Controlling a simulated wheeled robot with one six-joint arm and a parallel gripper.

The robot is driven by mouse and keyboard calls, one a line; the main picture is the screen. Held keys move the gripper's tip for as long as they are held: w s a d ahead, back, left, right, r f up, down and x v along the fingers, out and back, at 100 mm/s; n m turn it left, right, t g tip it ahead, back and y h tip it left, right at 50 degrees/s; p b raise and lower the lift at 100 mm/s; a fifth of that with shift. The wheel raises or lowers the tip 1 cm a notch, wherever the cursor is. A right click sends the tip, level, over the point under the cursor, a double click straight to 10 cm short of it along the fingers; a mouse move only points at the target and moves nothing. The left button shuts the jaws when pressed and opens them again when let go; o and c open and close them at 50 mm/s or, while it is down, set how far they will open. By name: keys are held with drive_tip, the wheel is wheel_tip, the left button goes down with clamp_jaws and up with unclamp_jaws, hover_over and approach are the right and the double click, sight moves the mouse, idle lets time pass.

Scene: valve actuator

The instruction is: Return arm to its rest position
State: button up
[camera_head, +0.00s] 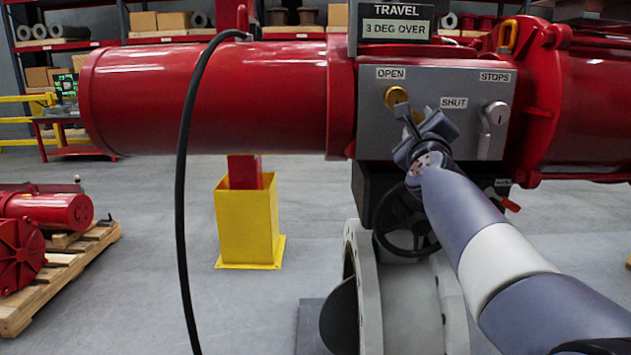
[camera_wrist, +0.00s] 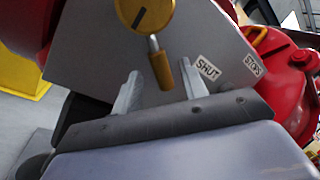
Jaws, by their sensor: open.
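My gripper (camera_wrist: 160,77) is open, its two grey fingers spread apart in the wrist view. In the head view my gripper (camera_head: 421,118) is in front of the grey panel (camera_head: 377,140), just below and right of the round brass knob (camera_head: 394,94) under the OPEN label. In the wrist view the knob (camera_wrist: 145,14) has a dark slot, and a small steel lever with a brass end (camera_wrist: 161,70) points down from it. That end appears between the fingers; contact cannot be told. My arm reaches in from the lower right.
A grey STOPS lever (camera_head: 494,115) is right of the gripper. A black handwheel (camera_head: 405,225) is below. A black cable (camera_head: 184,150) hangs at left. A yellow post base (camera_head: 248,222) and a pallet of red parts (camera_head: 75,265) stand on the floor, with open floor between.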

drive_tip(key=shift+x, duration=0.85)
drive_tip(key=shift+w+a+r+p, duration=0.1)
drive_tip(key=shift+w+a+p, duration=0.05)
drive_tip(key=shift+p, duration=0.5)
drive_tip(key=shift+a+m+p, duration=0.2)
drive_tip(key=shift+m+p, duration=0.35)
drive_tip(key=shift+m, duration=0.15)
drive_tip(key=shift+a+f+m+g+h, duration=0.1)
drive_tip(key=shift+f+m+g+h, duration=0.2)
drive_tip(key=shift+f+m, duration=0.15)
